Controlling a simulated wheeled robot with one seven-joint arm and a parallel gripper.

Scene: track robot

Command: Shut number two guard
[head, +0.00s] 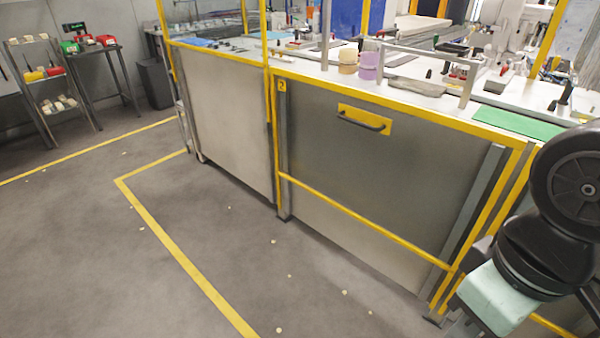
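The number two guard (375,175) is a dark grey panel in a yellow frame on the front of the long bench, at middle right. A yellow tag (282,86) with a dark 2 sits at its upper left corner. A black bar handle (362,121) on a yellow plate is near its top edge. The panel stands upright, and the space above it is open to the bench top. A yellow rail (360,220) crosses low in front of it. My gripper's fingers do not show.
A paler panel (225,120) stands left of the guard. The bench top (415,100) holds purple and tan round pieces, tools and a green mat (518,123). Shelves (45,90) stand far left.

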